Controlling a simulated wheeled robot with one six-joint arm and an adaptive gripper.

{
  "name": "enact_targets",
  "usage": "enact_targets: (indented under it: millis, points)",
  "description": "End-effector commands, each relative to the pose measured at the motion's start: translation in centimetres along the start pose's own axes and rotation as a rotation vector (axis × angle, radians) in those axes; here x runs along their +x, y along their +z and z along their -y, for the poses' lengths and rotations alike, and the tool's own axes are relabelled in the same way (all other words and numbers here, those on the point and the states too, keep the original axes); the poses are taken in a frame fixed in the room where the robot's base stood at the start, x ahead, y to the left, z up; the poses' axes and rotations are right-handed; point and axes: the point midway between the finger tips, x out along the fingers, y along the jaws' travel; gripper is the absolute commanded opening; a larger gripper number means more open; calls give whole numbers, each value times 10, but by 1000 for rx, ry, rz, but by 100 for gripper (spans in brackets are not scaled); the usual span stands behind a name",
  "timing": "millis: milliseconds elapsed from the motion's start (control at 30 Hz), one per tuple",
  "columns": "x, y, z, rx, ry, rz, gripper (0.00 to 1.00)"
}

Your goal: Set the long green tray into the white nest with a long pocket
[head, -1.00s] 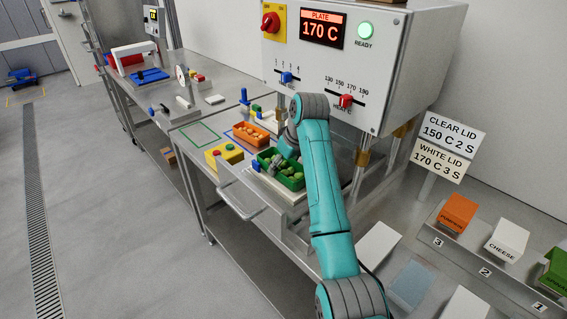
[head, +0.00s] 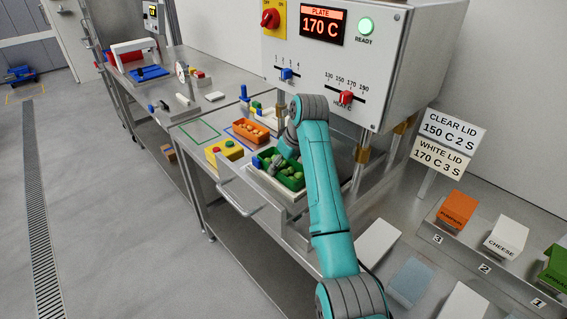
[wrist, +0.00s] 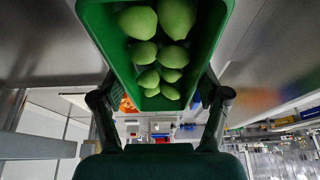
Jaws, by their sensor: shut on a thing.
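The long green tray (head: 294,184) holds several green filled pasta pieces. My gripper (wrist: 160,100) is shut on the green tray (wrist: 112,50), one dark finger on each side in the wrist view. In the head view my arm partly covers the gripper and the tray's far side.
An orange tray (head: 262,138) with orange pieces lies behind, inside a blue outline. A yellow button box (head: 224,152) stands to the left of the green tray. A green outline (head: 197,131) encloses bare tabletop.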

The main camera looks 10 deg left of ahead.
Motion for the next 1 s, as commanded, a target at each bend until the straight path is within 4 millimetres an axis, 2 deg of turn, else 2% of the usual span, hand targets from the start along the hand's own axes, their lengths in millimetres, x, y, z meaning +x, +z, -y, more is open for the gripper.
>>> enact_targets:
  millis: [300, 333, 400, 433, 800, 1000]
  points:
    - [2, 0, 0, 0, 1, -1, 31]
    - [2, 1, 0, 0, 1, -1, 77]
    - [2, 1, 0, 0, 1, -1, 94]
    - [2, 1, 0, 0, 1, -1, 100]
    - [1, 1, 0, 0, 0, 0, 100]
    - [-22, 0, -1, 0, 2, -3, 100]
